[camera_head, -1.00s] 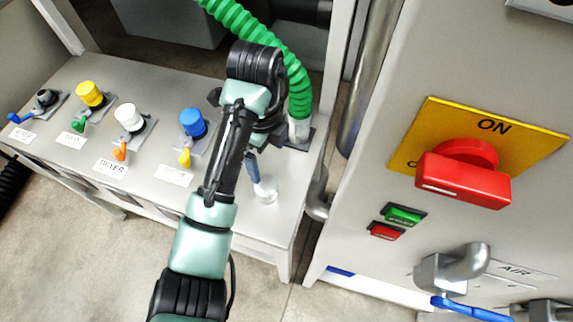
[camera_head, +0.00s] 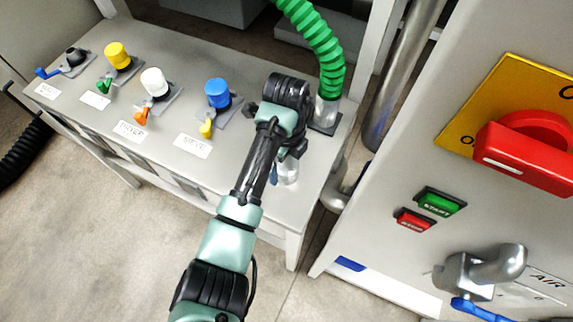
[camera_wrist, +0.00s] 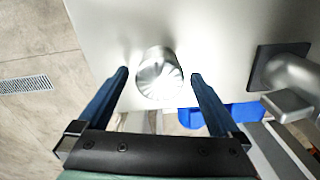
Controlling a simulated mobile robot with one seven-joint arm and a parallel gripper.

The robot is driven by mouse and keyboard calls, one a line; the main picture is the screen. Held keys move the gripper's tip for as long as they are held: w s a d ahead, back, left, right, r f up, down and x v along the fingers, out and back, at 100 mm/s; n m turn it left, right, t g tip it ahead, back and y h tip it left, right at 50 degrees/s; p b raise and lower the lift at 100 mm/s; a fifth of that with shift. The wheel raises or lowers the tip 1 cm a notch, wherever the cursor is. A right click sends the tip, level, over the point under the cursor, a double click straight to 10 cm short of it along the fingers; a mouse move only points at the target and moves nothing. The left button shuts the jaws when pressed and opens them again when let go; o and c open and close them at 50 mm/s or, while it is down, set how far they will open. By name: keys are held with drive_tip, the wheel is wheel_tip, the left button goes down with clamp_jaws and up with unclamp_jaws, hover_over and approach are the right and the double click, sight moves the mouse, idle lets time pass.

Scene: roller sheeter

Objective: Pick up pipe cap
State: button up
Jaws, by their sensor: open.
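The pipe cap is a round, silver metal piece (camera_wrist: 158,75) on the light grey table top. In the head view the cap (camera_head: 288,171) stands near the table's right front corner, partly hidden by my gripper. My gripper (camera_wrist: 159,76) has two blue fingers spread apart, one on each side of the cap in the wrist view. The fingers look empty and clear of the cap. I cannot tell how far above the table they are. In the head view only a little of a blue finger shows beside the cap.
A row of valves with yellow (camera_head: 118,56), white (camera_head: 154,82) and blue (camera_head: 217,93) caps stands left of my arm. A green hose (camera_head: 318,45) rises from a pipe end close behind my gripper. A grey panel with a red switch (camera_head: 530,150) is at right.

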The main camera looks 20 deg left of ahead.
sight(286, 164)
drive_tip(key=shift+f, duration=0.5)
drive_tip(key=c, duration=1.4)
drive_tip(key=shift+r, duration=0.1)
drive_tip(key=shift+r, duration=0.1)
wheel_tip(286, 164, up, 10)
drive_tip(key=shift+f+p, duration=0.1)
drive_tip(key=shift+p, duration=0.25)
